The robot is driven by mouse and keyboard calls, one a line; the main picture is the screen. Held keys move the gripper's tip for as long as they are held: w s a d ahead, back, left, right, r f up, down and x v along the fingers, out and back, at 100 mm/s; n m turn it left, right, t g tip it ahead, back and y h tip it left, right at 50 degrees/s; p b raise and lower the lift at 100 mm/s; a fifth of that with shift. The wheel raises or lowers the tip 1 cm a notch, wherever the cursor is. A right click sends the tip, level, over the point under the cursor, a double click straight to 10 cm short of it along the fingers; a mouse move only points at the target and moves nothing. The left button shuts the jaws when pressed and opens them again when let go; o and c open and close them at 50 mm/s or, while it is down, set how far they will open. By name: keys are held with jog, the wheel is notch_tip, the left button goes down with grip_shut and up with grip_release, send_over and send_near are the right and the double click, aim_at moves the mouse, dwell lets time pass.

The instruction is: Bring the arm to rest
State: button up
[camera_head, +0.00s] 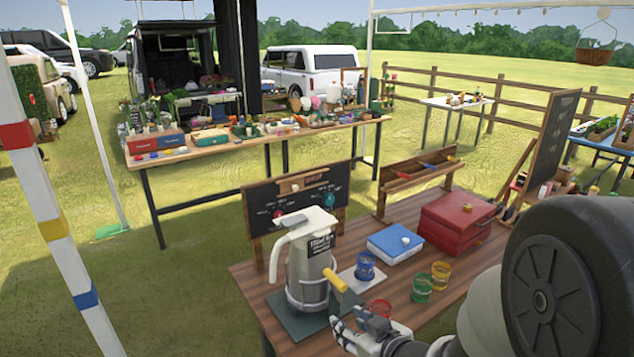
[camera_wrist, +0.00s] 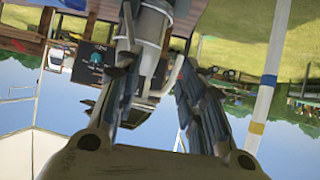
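My gripper (camera_head: 352,325) is at the front edge of the wooden table (camera_head: 340,235) in the head view, just right of a tall grey and white dispenser (camera_head: 310,262). In the wrist view, which is upside down, the two dark fingers of my gripper (camera_wrist: 160,65) stand apart with nothing visible held between them. The dispenser (camera_wrist: 155,25) shows beyond the fingers. A yellow handle (camera_head: 340,281) sticks out by the dispenser, close above my gripper. My dark arm fills the lower right of the head view.
Blue (camera_head: 365,266), green (camera_head: 422,287), yellow (camera_head: 441,273) and red (camera_head: 380,309) cups stand near my gripper. A blue and white case (camera_head: 396,245), a red box (camera_head: 456,222) and a chalkboard (camera_head: 296,205) are behind. A striped tent pole (camera_head: 55,225) stands left.

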jog(key=s+d+r+m+g+h, duration=0.2)
jog(key=s+d+r+m+h, duration=0.3)
jog(key=s+d+r, duration=0.45)
jog(key=s+a+r+g, duration=0.1)
jog(key=s+g, duration=0.1)
jog(key=s, duration=0.6)
jog(key=s+a+g, duration=0.1)
jog(key=s+g, duration=0.1)
jog(key=s, duration=0.6)
jog(key=shift+a+r, duration=0.25)
jog(key=shift+r, duration=0.1)
jog(key=shift+w, duration=0.1)
jog(key=shift+c, duration=0.2)
